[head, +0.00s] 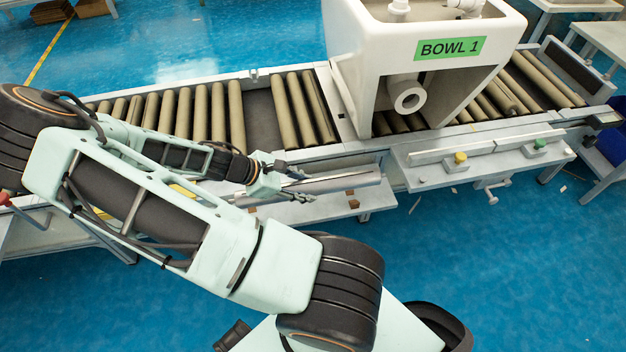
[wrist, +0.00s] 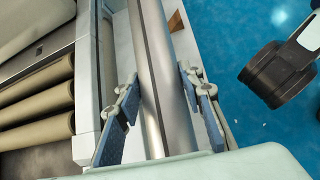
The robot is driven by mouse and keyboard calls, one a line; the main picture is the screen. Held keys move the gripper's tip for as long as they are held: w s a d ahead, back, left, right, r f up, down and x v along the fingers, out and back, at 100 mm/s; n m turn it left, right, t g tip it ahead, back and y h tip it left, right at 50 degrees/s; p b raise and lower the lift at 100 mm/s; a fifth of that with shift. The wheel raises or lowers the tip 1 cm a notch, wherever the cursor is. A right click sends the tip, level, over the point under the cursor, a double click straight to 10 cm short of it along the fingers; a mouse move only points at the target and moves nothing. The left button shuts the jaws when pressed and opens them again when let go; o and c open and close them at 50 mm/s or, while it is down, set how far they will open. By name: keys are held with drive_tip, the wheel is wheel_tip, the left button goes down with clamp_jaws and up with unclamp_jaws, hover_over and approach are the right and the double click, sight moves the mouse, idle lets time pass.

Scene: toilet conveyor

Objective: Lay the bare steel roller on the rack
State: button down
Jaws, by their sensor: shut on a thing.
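The bare steel roller (head: 335,183) is a shiny grey cylinder lying lengthwise along the front of the conveyor. My gripper (head: 274,181) is shut on it near its left part. In the wrist view, the two blue-padded fingers of my gripper (wrist: 158,88) stand on either side of the roller (wrist: 152,40). The rack (head: 320,211) is a pale shelf with small brown blocks (head: 353,203), directly below the roller in the head view. I cannot tell whether the roller touches the blocks. My gripper hides part of the roller's left end.
The conveyor (head: 350,152) carries several tan rollers (head: 200,112), with a wide dark gap (head: 262,118) among them. A white toilet bowl (head: 400,60) labelled BOWL 1 stands on it. A control ledge with yellow (head: 460,157) and green buttons lies right of the rack.

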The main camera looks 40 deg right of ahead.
sight(299, 207)
drive_tip(key=shift+a+f, duration=0.2)
drive_tip(key=shift+f, duration=0.1)
drive_tip(key=shift+w+a+f+b, duration=0.1)
drive_tip(key=shift+a+f+b, duration=0.1)
drive_tip(key=shift+f+b, duration=0.4)
drive_tip(key=shift+w+a+f+b, duration=0.15)
drive_tip(key=shift+f+b, duration=0.15)
drive_tip(key=shift+f, duration=0.55)
drive_tip(key=shift+a+f+b, duration=0.2)
drive_tip(key=shift+f+b, duration=0.25)
drive_tip(key=shift+f, duration=0.3)
drive_tip(key=shift+f, duration=0.1)
drive_tip(key=c, duration=1.3)
unclamp_jaws()
drive_tip(key=shift+f, duration=0.1)
drive_tip(key=shift+w+a+r, duration=0.1)
drive_tip(key=shift+a+r, duration=0.05)
drive_tip(key=shift+r, duration=0.2)
drive_tip(key=p+v, duration=0.4)
drive_tip(key=v, duration=0.7)
drive_tip(key=shift+a+r, duration=0.2)
drive_tip(key=shift+a, duration=0.1)
